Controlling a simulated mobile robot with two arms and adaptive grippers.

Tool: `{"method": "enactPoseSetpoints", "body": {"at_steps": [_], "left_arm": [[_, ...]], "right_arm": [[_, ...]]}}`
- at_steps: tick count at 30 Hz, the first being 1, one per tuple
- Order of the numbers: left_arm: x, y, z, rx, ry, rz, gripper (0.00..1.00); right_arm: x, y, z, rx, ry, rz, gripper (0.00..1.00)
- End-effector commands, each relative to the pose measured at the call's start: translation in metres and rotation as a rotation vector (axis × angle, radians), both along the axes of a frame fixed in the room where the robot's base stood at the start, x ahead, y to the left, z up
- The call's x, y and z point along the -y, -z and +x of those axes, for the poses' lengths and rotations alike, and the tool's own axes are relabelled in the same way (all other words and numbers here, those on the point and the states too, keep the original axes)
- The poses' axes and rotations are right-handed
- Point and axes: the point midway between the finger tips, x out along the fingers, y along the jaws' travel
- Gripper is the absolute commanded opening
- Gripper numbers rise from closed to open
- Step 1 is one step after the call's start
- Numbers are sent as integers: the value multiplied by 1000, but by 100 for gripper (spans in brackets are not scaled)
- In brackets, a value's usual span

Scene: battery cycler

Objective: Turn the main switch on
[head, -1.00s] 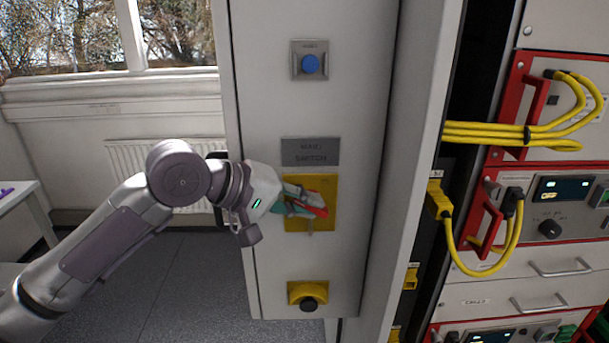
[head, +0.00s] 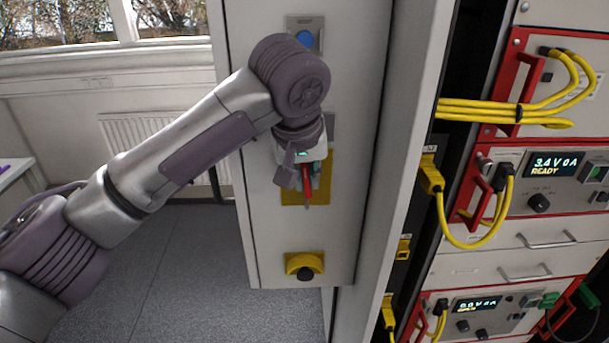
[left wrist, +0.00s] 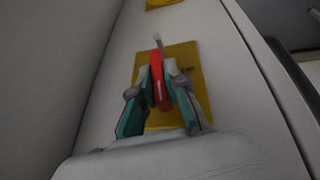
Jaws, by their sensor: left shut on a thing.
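The main switch is a red handle (head: 308,183) on a yellow plate (head: 322,192) on the tall grey cabinet panel. My left gripper (head: 306,176) is at the plate, shut on the red handle. In the left wrist view the red handle (left wrist: 157,80) stands between the two teal-padded fingers (left wrist: 158,95), in front of the yellow plate (left wrist: 182,58). The handle now points about along the panel's vertical. My left arm hides most of the label plate (head: 329,127) above the switch. The right gripper is not in view.
A blue button (head: 305,40) is above, partly behind my arm. A black knob on a yellow base (head: 304,265) is below. To the right, a rack holds red-framed units with yellow cables (head: 480,110) and lit displays (head: 555,164). Open floor (head: 190,270) lies left of the panel.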

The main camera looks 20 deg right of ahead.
Motion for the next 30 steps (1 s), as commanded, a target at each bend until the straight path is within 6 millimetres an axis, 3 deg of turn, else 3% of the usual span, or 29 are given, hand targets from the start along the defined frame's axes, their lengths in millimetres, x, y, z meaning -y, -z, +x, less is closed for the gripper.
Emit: {"method": "enactPoseSetpoints", "body": {"at_steps": [9, 25, 26, 30], "left_arm": [[2, 2, -1, 27, 2, 113, 0], [1, 3, -1, 33, 3, 135, 0], [1, 3, -1, 33, 3, 135, 17], [1, 2, -1, 33, 2, 133, 39]], "right_arm": [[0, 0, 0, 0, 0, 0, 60], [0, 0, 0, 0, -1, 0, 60], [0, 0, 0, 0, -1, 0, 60], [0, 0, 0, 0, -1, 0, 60]]}}
